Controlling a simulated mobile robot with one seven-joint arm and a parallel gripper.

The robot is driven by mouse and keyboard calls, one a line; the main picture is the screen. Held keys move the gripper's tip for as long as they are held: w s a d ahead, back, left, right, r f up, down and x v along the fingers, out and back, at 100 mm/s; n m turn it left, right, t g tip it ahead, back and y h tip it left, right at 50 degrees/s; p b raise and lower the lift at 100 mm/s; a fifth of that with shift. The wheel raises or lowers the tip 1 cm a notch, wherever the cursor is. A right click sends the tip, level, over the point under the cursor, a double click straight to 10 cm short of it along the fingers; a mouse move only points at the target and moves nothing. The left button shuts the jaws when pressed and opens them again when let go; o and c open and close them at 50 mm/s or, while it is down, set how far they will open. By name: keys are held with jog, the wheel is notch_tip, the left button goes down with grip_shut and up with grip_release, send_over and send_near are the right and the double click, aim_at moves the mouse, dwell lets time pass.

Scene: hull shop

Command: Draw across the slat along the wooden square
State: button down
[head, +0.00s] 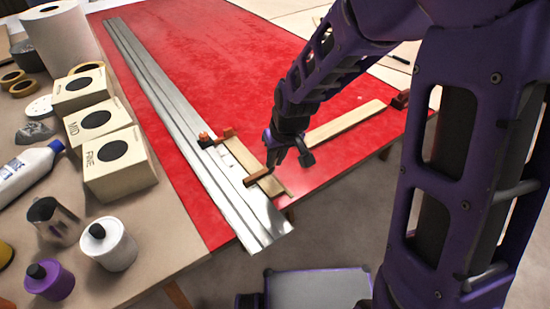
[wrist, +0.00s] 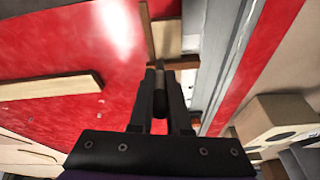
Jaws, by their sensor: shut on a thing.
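My gripper (head: 285,152) is low over the red mat, close to the near edge, with its fingers pointing down. In the wrist view my gripper (wrist: 160,95) is shut on a dark cylindrical tool (wrist: 159,103), pen-like, its tip hard to make out. A pale wooden strip (head: 237,152) lies beside the metal rail, with brown wooden pieces (head: 257,179) touching or crossing it; my gripper partly hides this group. A second pale strip (head: 345,122) lies to the right, near a brown block (head: 400,99). I cannot tell for certain which pieces are slat and square.
The long grey metal rail (head: 170,100) runs along the left of the red mat (head: 225,62). The far mat is clear.

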jog(key=shift+f, duration=0.4)
dwell(1.2)
jog(key=shift+s+a+b, duration=0.25)
jog(key=shift+s+a, duration=0.25)
jog(key=shift+a, duration=0.2)
jog(key=shift+s+a+b, duration=0.25)
jog(key=shift+s+a, duration=0.25)
jog(key=shift+a, duration=0.2)
dwell(0.5)
notch_tip(320, 180, up, 13)
jog(key=p, duration=1)
dwell(0.3)
dwell(0.4)
